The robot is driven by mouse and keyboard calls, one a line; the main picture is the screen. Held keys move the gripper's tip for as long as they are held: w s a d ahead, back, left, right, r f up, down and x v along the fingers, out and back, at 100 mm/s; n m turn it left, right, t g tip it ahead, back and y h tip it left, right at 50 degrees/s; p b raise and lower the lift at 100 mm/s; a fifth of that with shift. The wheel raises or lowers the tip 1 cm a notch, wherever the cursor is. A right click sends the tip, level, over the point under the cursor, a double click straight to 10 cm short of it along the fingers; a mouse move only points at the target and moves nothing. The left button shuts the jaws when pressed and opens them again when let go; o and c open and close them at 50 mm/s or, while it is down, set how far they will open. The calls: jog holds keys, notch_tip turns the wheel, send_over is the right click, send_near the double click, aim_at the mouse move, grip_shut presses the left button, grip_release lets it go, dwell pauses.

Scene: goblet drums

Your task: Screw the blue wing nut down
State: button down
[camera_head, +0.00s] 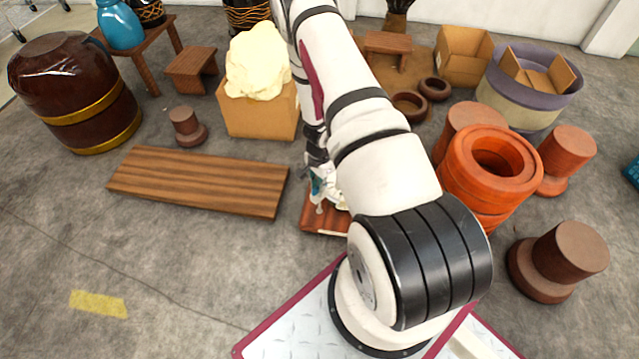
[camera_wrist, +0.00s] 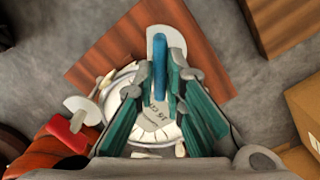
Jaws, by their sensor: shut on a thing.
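The blue wing nut (camera_wrist: 160,62) is upright between the fingers of my gripper (camera_wrist: 160,92) in the wrist view. My gripper, with green finger pads, is shut on it. Beneath is a pale rounded plate (camera_wrist: 157,36) and a white round dial-like part (camera_wrist: 118,80) with markings, partly hidden by the fingers. They rest on a reddish-brown wooden board (camera_wrist: 95,72). In the head view my gripper (camera_head: 318,184) is low over the board (camera_head: 316,218), and my arm hides most of the work. I cannot make out the wing nut there, or its thread.
A long wooden plank (camera_head: 200,180) lies left of the board. Orange-red ring-shaped pieces (camera_head: 470,150) stand close on the right. Open floor lies at the front left.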

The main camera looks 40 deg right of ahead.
jog(key=m, duration=0.6)
jog(key=shift+m+p, duration=0.3)
jog(key=shift+p, duration=0.1)
jog(key=m+p, duration=0.1)
jog(key=m, duration=0.4)
jog(key=shift+m, duration=0.4)
jog(key=c, duration=1.7)
grip_release()
jog(key=shift+o, duration=0.2)
notch_tip(320, 180, up, 12)
